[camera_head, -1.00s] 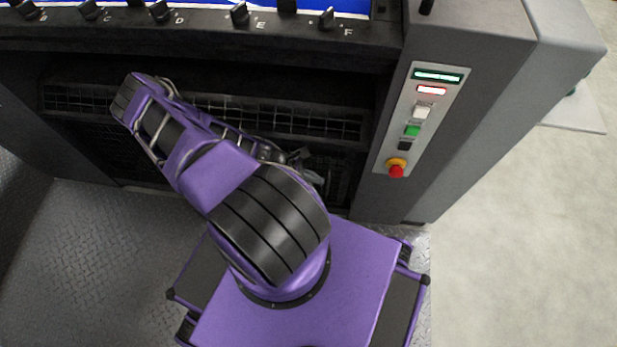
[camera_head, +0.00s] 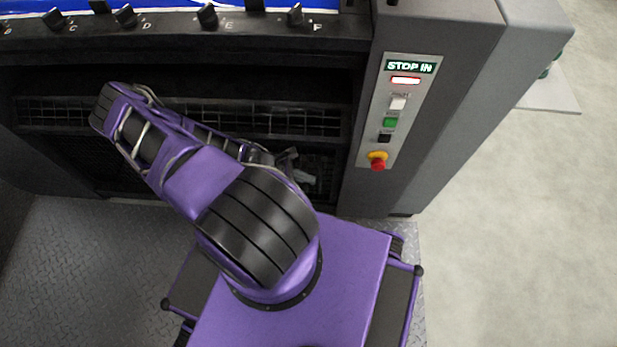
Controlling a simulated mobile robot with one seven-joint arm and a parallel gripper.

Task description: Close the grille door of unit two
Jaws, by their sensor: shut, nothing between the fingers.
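The black wire grille door (camera_head: 275,119) runs across the dark recess in the front of the press unit, below the row of lettered knobs. Its top mesh strip shows to the left and right of my purple arm; the arm hides the middle. More dark mesh shows lower down, and I cannot tell how far the door stands open. My gripper (camera_head: 300,170) is partly hidden behind my arm, low in front of the grille's right part. It is shut with nothing in it. I cannot tell whether it touches the mesh.
A control panel (camera_head: 397,112) on the grey right column has a display reading "STOP IN", a red light, buttons and a red stop knob (camera_head: 378,163). Lettered knobs (camera_head: 208,15) line the ledge above. Checker-plate floor (camera_head: 95,250) lies left; clear pale floor (camera_head: 510,220) lies right.

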